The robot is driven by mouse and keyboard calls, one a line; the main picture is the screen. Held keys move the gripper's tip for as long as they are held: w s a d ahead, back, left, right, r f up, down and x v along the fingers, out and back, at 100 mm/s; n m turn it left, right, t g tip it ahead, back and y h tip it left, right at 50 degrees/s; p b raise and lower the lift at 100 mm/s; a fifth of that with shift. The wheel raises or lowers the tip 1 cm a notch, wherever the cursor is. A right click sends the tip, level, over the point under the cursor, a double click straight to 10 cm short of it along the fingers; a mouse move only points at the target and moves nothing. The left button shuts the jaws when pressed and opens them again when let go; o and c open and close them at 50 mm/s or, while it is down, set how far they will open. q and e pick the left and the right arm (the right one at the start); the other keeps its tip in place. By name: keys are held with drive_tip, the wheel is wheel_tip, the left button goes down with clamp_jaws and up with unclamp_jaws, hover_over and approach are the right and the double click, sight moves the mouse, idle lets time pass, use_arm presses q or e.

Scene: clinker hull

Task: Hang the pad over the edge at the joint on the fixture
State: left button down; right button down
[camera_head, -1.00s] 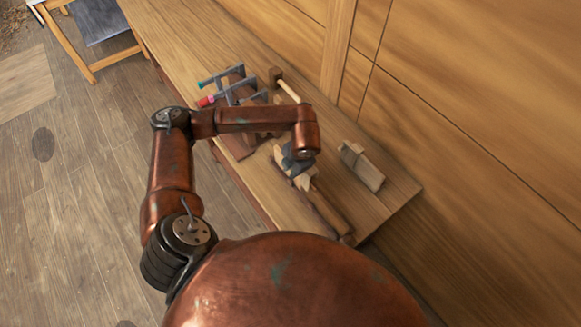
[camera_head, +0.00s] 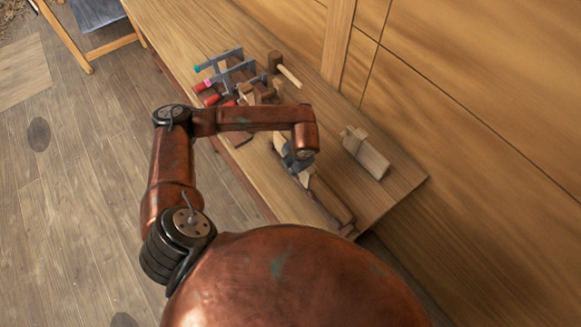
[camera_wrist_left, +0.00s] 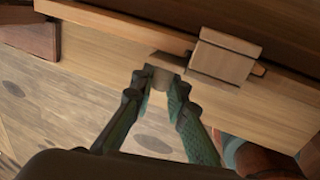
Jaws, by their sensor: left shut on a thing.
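My left gripper (camera_wrist_left: 160,82) is shut on a small brownish piece, apparently the pad (camera_wrist_left: 161,75), of which little shows between the fingertips. The fixture looks like a long wooden board (camera_wrist_left: 120,35) in the left wrist view; a pale wooden block (camera_wrist_left: 225,55) sits across its edge, just right of my fingertips. Whether the held piece touches the board, I cannot tell. In the head view, my left gripper (camera_head: 297,160) is low over the bench beside the fixture's dark board (camera_head: 332,200), partly hidden by my wrist. My right gripper is not in view.
The bench (camera_head: 400,190) runs along a wooden wall. Several clamps (camera_head: 225,72) and a mallet (camera_head: 288,72) lie beyond my forearm. A pale wooden block (camera_head: 367,155) lies to the right of my gripper. A folding chair (camera_head: 95,30) stands on the floor at the far left.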

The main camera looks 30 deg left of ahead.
use_arm(q)
drive_tip(key=shift+f+b, duration=0.3)
drive_tip(key=shift+b, duration=0.05)
idle(0.6)
drive_tip(key=c, duration=1.8)
unclamp_jaws()
drive_tip(key=v, duration=1.2)
